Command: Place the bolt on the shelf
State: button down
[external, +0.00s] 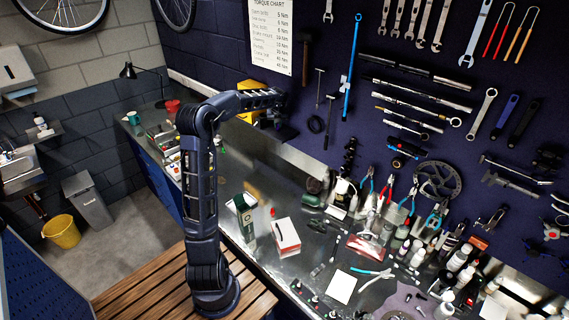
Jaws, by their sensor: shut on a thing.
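My arm rises from the wooden slats and reaches over the back of the bench toward the dark pegboard wall. My gripper (283,131) is at the wall side, just right of a yellow object (249,87). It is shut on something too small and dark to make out. I cannot pick out the bolt. A small dark shelf (50,134) with a white bottle on it hangs on the left wall, well away from my gripper; I cannot tell whether it is the task's shelf. Any shelf behind my arm is hidden.
The metal bench (262,185) is crowded at the right with pliers, bottles and small parts. A green-white open box (243,213) and a red-white box (286,237) stand near my arm. Tools hang on the pegboard. A black lamp (129,72) stands at the far left corner.

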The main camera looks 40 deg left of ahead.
jog(key=shift+f, duration=0.1)
jog(key=c, duration=1.5)
grip_release()
jog(key=shift+o, duration=0.2)
jog(key=v, duration=1.2)
